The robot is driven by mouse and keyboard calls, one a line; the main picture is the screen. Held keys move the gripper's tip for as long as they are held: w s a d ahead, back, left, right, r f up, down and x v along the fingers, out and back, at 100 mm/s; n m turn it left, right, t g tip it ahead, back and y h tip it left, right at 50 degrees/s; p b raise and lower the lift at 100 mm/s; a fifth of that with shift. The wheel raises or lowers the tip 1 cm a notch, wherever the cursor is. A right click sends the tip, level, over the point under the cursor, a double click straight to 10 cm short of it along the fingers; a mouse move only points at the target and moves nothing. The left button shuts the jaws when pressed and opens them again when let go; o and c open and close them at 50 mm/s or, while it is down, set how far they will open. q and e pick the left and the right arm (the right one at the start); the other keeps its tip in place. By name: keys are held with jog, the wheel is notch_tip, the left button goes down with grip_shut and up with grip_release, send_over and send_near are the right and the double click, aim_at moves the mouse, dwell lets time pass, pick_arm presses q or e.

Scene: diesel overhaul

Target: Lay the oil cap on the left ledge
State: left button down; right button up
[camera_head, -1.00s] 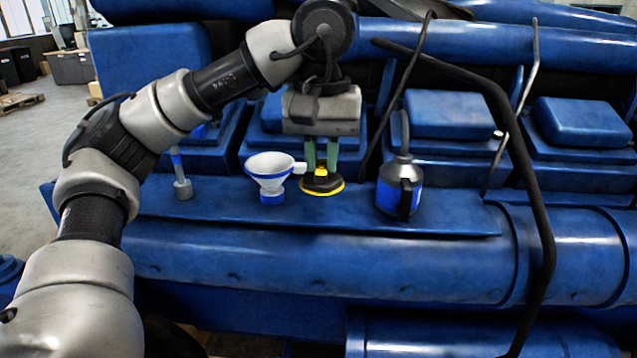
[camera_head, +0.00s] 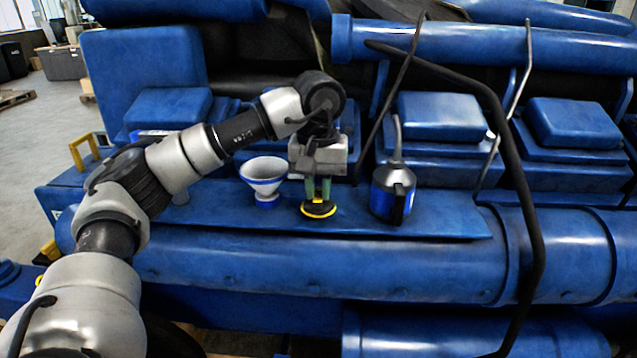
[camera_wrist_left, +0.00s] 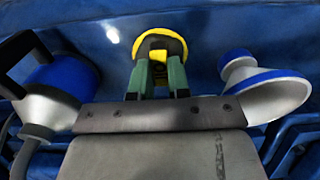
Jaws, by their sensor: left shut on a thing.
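The oil cap (camera_head: 319,211) is a black disc with a yellow rim and a yellow top grip. My left gripper (camera_head: 318,196) is shut on its yellow grip from above, with green fingers. The cap is over the flat blue ledge (camera_head: 435,222), between the funnel and the oil can; whether it touches the ledge I cannot tell. In the left wrist view, the cap (camera_wrist_left: 173,42) is between the green fingertips (camera_wrist_left: 157,70), in front of blue metal. My right gripper is not in view.
A white and blue funnel (camera_head: 264,172) stands close left of the cap. A blue and grey oil can (camera_head: 388,196) stands to the right. A dark bent pipe (camera_head: 508,130) crosses the right side. The ledge right of the can is bare.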

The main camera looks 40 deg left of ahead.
aim_at(319, 195)
pick_arm(q)
jog(key=shift+d+f, duration=0.1)
jog(key=c, duration=1.1)
grip_release()
jog(key=shift+r, duration=0.25)
notch_tip(319, 195, up, 2)
jog(key=shift+r+b, duration=0.1)
jog(key=shift+b, duration=0.8)
notch_tip(319, 195, up, 10)
jog(key=p, duration=0.1)
jog(key=shift+f, duration=0.2)
